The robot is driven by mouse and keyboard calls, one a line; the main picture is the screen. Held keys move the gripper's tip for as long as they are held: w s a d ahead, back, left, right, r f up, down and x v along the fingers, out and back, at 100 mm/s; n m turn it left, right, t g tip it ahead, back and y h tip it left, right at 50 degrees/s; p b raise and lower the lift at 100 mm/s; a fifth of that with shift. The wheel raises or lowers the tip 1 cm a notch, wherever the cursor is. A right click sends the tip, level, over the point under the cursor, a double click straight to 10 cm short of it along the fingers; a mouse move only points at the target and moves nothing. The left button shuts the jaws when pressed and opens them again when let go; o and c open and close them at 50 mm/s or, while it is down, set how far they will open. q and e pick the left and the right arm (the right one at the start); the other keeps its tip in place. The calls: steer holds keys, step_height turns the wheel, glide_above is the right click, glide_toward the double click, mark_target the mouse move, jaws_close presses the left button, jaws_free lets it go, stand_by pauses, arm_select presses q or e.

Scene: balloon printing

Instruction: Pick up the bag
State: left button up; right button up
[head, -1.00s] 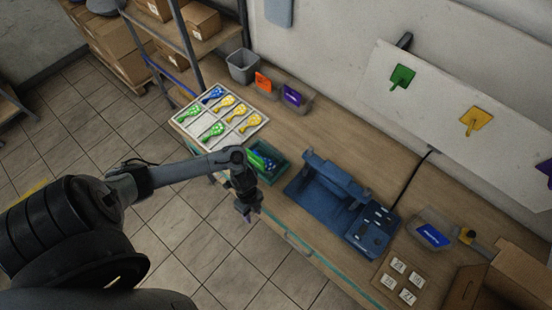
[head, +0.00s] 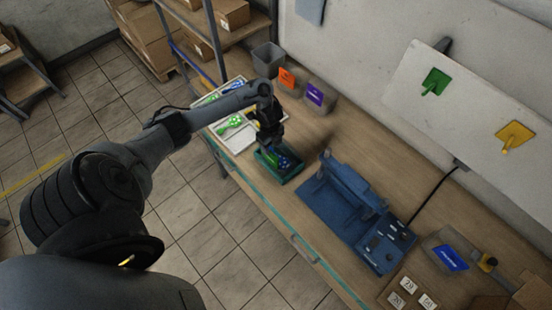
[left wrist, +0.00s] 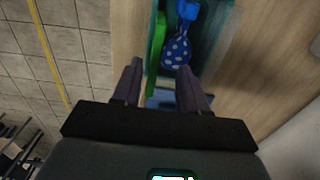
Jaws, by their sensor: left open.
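A green tray (head: 292,178) stands on the wooden table, holding a blue item with white dots (left wrist: 176,52) and a long green item (left wrist: 156,42). Nothing in view is plainly a bag, and I cannot tell whether one of these is it. My left gripper (head: 268,143) is over the tray and hides part of it in the head view. In the left wrist view my left gripper (left wrist: 160,65) is open, its fingertips near the lower end of the dotted item, with nothing held between them. My right gripper is not in view.
A white sectioned tray (head: 238,142) with coloured balloon-shaped items lies behind my left arm. A blue machine (head: 345,205) stands to the right of the green tray. A grey bin (head: 268,60) and containers with orange and purple labels (head: 315,95) stand along the wall.

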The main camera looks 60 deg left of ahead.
arm_select(q)
steer(key=f, duration=0.4)
steer(key=shift+s+d+f+b, duration=0.15)
steer(key=shift+s+d+b, duration=0.05)
steer(key=shift+s+b, duration=0.2)
steer(key=shift+a+f, duration=0.1)
steer(key=shift+f, duration=0.35)
steer(key=shift+c, duration=0.4)
jaws_close()
